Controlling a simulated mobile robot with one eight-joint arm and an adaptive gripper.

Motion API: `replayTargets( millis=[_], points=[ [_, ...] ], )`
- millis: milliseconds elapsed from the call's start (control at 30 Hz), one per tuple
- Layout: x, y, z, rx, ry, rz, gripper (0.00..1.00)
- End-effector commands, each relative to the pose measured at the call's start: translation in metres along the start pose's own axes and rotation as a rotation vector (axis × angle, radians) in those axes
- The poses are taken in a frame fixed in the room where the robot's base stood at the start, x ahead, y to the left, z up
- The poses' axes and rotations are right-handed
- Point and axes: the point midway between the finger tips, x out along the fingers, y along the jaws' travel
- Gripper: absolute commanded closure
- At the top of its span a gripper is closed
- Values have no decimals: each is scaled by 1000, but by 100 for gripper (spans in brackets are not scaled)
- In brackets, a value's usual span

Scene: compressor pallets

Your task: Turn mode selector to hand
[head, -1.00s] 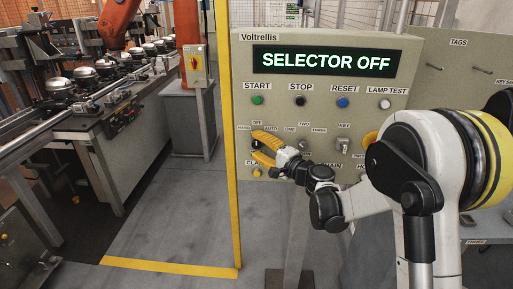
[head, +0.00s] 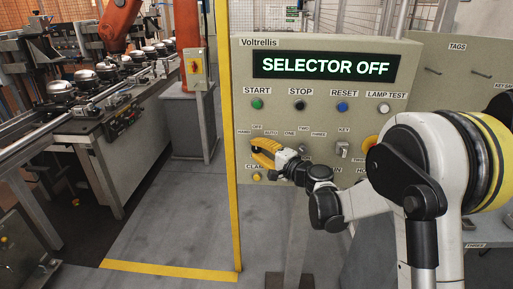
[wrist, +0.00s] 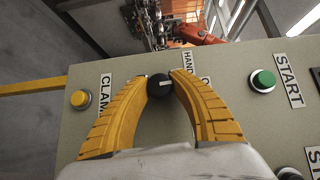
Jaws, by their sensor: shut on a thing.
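The mode selector is a black round knob (wrist: 159,87) with a white pointer line, seen in the wrist view. The line points to the right of that picture, the panel's upward side, where OFF is printed. My gripper (wrist: 160,79) has its two yellow fingers closed around the knob, one on each side. In the head view my gripper (head: 255,148) is at the left of the panel, under the HAND, OFF and AUTO labels, and hides the knob. The display (head: 325,66) reads SELECTOR OFF.
The green START (head: 257,104), black STOP (head: 300,104), blue RESET (head: 342,107) and white LAMP TEST (head: 384,107) buttons are above. A yellow CLAMP button (wrist: 80,98) lies close below my fingers. A key switch (head: 342,149) is to the right. A yellow post (head: 231,150) stands left.

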Motion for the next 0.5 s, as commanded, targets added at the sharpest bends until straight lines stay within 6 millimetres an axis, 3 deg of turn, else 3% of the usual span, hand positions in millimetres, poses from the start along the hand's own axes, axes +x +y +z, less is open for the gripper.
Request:
replayTargets(
  millis=[500],
  points=[
    [0, -4, 1, -286, -2, 285, 100]
  ],
)
